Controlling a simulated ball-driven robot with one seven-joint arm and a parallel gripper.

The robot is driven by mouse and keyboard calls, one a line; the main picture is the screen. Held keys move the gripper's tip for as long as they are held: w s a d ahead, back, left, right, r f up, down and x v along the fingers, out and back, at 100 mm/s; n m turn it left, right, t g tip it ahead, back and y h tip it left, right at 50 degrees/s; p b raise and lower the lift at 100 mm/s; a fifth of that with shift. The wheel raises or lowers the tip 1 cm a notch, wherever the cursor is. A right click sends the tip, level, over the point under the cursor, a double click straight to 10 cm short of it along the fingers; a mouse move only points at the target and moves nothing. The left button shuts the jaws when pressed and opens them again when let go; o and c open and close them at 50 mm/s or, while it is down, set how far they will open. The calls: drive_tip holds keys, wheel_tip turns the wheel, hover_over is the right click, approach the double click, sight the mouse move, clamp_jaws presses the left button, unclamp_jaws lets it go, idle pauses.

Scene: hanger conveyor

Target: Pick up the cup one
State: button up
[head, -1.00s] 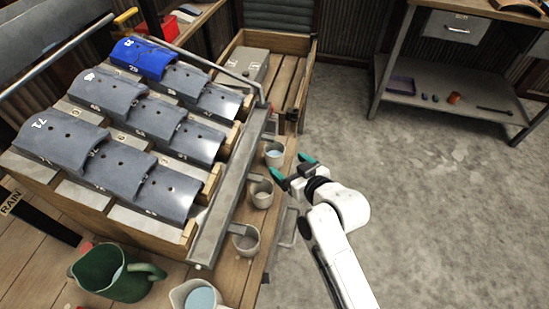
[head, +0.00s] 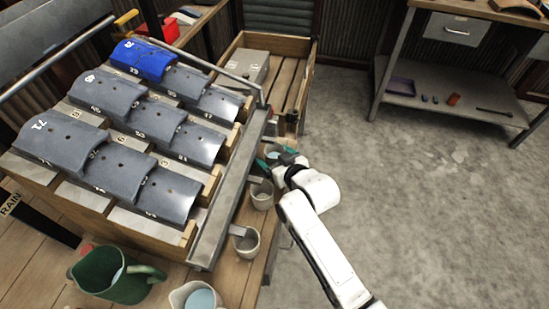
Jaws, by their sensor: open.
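Three small grey cups stand in a row on the wooden bench edge beside the metal gutter. The far cup (head: 273,155) shows a bluish inside and is partly hidden by my gripper. The middle cup (head: 262,196) and the near cup (head: 246,245) are in plain view. I cannot read which one is marked one. My gripper (head: 276,157) is open at the far cup, with one teal finger on its near left side and the other on its right. Whether the fingers touch the cup is not clear.
The sloped rack of grey tiles and one blue tile (head: 143,59) stands left of the metal gutter (head: 228,190). A green jug (head: 112,277) and a pale cup (head: 196,297) with bluish contents stand in front. The concrete floor at right is clear.

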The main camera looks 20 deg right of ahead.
drive_tip(key=shift+c, duration=0.3)
drive_tip(key=c, duration=1)
drive_tip(key=shift+r, duration=0.1)
